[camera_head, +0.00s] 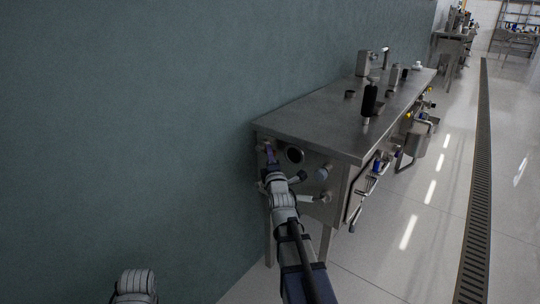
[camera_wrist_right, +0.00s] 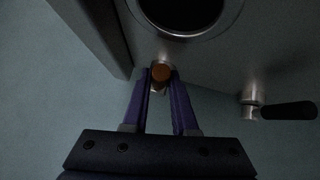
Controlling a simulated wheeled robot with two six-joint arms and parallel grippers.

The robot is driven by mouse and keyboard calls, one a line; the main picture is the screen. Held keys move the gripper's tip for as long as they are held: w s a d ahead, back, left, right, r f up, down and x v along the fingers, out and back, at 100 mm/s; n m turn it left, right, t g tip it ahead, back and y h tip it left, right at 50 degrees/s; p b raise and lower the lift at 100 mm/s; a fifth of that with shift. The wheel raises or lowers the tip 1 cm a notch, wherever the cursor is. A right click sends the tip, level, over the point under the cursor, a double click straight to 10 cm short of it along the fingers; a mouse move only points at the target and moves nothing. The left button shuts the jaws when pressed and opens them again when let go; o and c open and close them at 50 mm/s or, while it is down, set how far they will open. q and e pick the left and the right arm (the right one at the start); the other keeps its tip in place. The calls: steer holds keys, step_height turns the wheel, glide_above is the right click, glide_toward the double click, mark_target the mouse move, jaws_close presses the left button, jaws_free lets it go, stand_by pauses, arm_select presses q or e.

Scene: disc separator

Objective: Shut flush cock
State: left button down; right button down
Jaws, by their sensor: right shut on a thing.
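My right gripper (camera_head: 270,155) reaches the near end panel of the steel bench in the head view. In the right wrist view, the purple fingers of the right gripper (camera_wrist_right: 162,86) are closed on a small brown-ended metal fitting (camera_wrist_right: 160,73). It sits on the panel just below a round dark opening (camera_wrist_right: 182,6). I cannot tell for certain that this fitting is the flush cock. A metal valve with a black lever (camera_wrist_right: 289,110) sticks out to the right of my fingers, apart from them. Of my left arm only a link shows at the bottom left; its gripper is out of view.
The steel bench (camera_head: 310,118) runs along the green wall (camera_head: 130,110), with a black bottle-like item (camera_head: 369,100) on top. A round fitting (camera_head: 322,173) and pipework (camera_head: 361,195) stick out near my right arm. The floor to the right is open, with a long drain grate (camera_head: 482,160).

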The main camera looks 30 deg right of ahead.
steer(key=shift+w+a+f+m+g+h+b, duration=0.35)
steer(key=shift+w+f+m+g+h+b, duration=0.5)
steer(key=shift+m+g+h+b, duration=3)
steer(key=shift+w+a+f+m+g+h+b, duration=0.6)
steer(key=shift+m+h+b, duration=1.65)
steer(key=shift+m, duration=4.1)
steer(key=shift+w+a+f+m+g+h+b, duration=0.1)
steer(key=shift+w+f+m+g+h+b, duration=0.95)
steer(key=shift+m+g+h+b, duration=2.75)
steer(key=m+t+p, duration=0.2)
steer(key=m+t, duration=0.1)
steer(key=shift+w+t+y, duration=0.1)
steer(key=shift+t+y, duration=0.15)
steer(key=shift+y, duration=0.05)
steer(key=c, duration=0.7)
jaws_free()
steer(key=shift+s, duration=0.2)
